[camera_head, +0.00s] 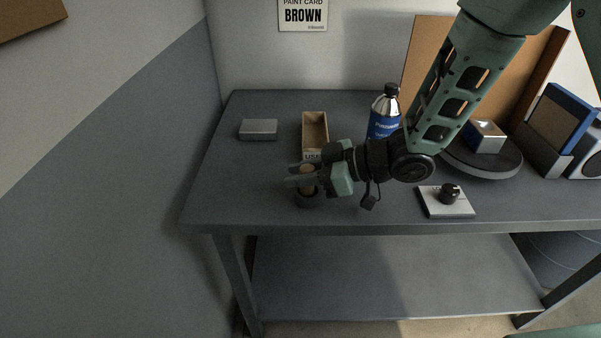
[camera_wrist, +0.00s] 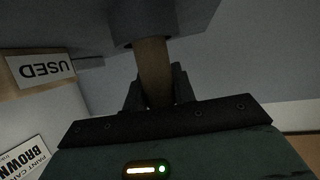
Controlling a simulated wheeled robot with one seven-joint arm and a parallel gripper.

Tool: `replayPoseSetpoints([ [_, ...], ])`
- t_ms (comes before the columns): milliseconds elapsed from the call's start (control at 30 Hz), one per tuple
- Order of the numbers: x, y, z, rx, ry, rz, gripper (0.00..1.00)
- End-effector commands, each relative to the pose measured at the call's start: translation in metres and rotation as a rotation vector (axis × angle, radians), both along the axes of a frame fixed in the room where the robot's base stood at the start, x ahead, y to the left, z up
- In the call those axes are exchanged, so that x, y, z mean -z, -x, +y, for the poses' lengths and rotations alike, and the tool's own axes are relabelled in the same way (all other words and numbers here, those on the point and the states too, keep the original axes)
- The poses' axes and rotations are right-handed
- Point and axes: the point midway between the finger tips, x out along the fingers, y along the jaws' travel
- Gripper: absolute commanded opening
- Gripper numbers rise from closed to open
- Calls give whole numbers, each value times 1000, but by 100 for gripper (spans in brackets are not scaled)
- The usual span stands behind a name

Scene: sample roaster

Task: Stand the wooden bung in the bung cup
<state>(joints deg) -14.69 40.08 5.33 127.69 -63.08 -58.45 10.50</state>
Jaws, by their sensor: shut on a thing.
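The wooden bung (camera_head: 307,180) is tan and round, held roughly upright between the fingers of my gripper (camera_head: 302,178). The dark bung cup (camera_head: 307,198) stands on the table directly below it, near the front left. In the wrist view, which is upside down, the bung (camera_wrist: 154,75) runs from between my fingers (camera_wrist: 157,92) to the dark cup (camera_wrist: 140,25). Its lower end meets the cup's mouth, and how deep it sits is hidden. The gripper is shut on the bung.
A wooden box marked USED (camera_head: 315,130) stands just behind my gripper. A blue-and-silver bottle (camera_head: 384,115) stands behind my wrist. A grey block (camera_head: 258,129) lies at the back left, and a plate with a black knob (camera_head: 447,203) to the right. The table's front left is clear.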

Motion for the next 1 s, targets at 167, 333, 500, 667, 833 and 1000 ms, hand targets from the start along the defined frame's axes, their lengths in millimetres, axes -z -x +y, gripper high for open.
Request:
replayPoseSetpoints([
  [167, -1, 0, 0, 1, -1, -2, 4],
  [333, 2, -1, 0, 1, -1, -2, 34],
  [500, 1, 0, 0, 1, -1, -2, 48],
  [667, 0, -1, 0, 1, -1, -2, 48],
  [833, -6, 1, -11, 5, -1, -1, 48],
  [1000, -19, 7, -41, 7, -1, -3, 48],
])
